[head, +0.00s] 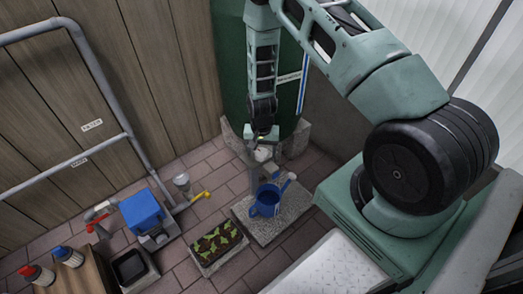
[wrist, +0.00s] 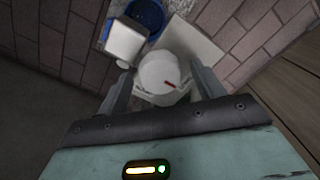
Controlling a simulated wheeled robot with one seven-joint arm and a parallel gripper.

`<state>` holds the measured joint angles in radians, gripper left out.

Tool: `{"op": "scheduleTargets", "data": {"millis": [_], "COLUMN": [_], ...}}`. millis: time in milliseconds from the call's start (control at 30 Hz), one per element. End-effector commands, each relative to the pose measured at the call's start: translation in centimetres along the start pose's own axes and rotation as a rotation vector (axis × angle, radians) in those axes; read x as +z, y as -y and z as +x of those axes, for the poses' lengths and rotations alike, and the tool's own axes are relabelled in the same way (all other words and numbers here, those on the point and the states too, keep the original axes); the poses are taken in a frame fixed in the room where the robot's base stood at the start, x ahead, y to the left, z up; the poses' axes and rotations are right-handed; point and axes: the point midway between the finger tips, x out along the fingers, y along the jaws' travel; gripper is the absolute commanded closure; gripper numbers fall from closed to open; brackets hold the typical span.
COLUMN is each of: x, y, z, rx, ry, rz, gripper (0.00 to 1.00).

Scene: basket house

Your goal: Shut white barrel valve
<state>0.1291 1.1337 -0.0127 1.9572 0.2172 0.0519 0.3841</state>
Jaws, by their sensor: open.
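The white barrel valve (head: 263,155) is at the front foot of the dark green barrel (head: 231,65) in the head view. In the wrist view the valve (wrist: 158,68) shows a pale round top with a small red mark. My gripper (head: 262,138) points down just above the valve. In the wrist view my gripper (wrist: 160,80) is open, with one finger on each side of the valve. I cannot tell whether the fingers touch it. My gripper hides part of the valve in the head view.
A blue watering can (head: 266,205) stands on a stone slab below the valve. A seedling tray (head: 218,245) and a yellow-handled tool (head: 200,196) are to the left. Grey pipes (head: 95,70) run along the wooden wall. A blue box (head: 142,210) stands further left.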

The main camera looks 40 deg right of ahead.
Motion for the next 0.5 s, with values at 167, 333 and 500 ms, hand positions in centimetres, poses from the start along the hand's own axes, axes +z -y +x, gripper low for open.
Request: {"op": "scheduleTargets", "data": {"millis": [167, 333, 500], "x": [0.0, -0.1, -0.1], "y": [0.0, 0.1, 0.1], "z": [-1.0, -4.1, -8.2], "rx": [-0.001, -0.001, -0.002], "ry": [-0.001, -0.002, -0.003], "rz": [0.000, 0.000, -0.001], "gripper": [0.32, 0.32, 0.32]}}
